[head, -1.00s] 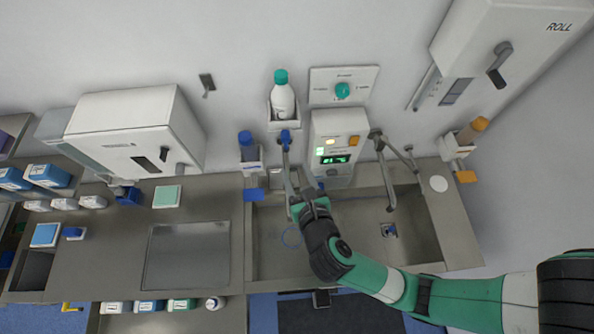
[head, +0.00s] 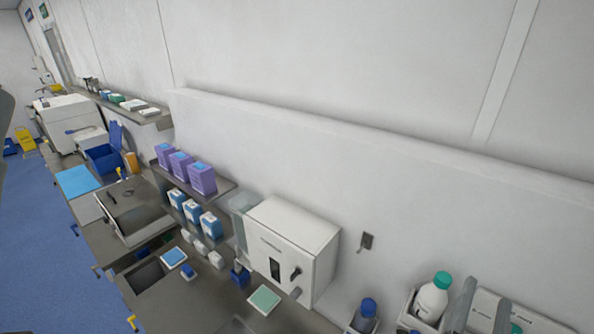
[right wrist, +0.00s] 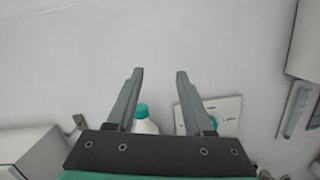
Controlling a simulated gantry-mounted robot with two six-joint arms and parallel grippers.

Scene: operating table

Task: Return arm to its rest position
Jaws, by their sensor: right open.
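My right gripper (head: 487,292) shows at the lower right of the head view, with only its grey fingers in sight. In the right wrist view the gripper (right wrist: 160,72) has its two fingers apart with nothing between them, in front of the bare wall. A white bottle with a teal cap (head: 432,297) is just left of the fingers in the head view. The bottle also shows behind the left finger's base in the wrist view (right wrist: 146,125). The rest of my right arm is out of the head view. My left gripper is not in sight.
A white panel with a teal knob (right wrist: 213,117) is behind the right finger. A counter with boxes runs to the far left. The wall above is clear.

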